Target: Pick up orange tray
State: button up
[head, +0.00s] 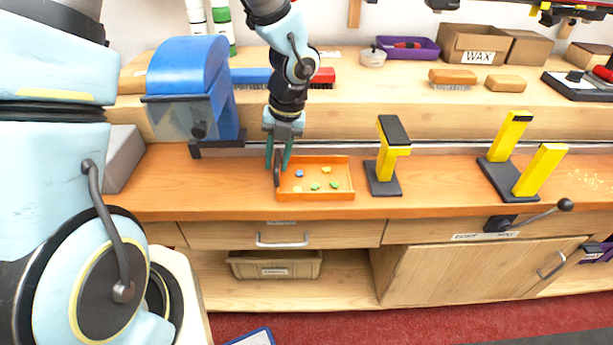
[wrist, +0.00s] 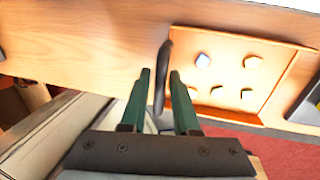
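The orange tray (head: 316,197) lies flat on the bench top in the head view, with several small blue, yellow and green pieces in it. A dark upright handle (head: 277,174) stands at its left side. In the wrist view the tray (wrist: 226,82) is at the right and its handle (wrist: 161,82) shows between my fingers. My gripper (head: 278,164) points down at the tray's left end. In the wrist view my gripper (wrist: 160,75) has its two green fingers apart, one on each side of the handle. I cannot tell whether the right finger touches it.
A black-and-yellow stand (head: 387,160) is close to the tray's right. A blue machine (head: 190,80) stands at the left. A raised shelf behind holds brushes (head: 453,77), a purple tray (head: 408,47) and a WAX box (head: 480,43). Bench top is clear between the yellow stands.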

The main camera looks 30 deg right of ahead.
grip_shut()
jog(key=shift+r, duration=0.1)
dwell(0.3)
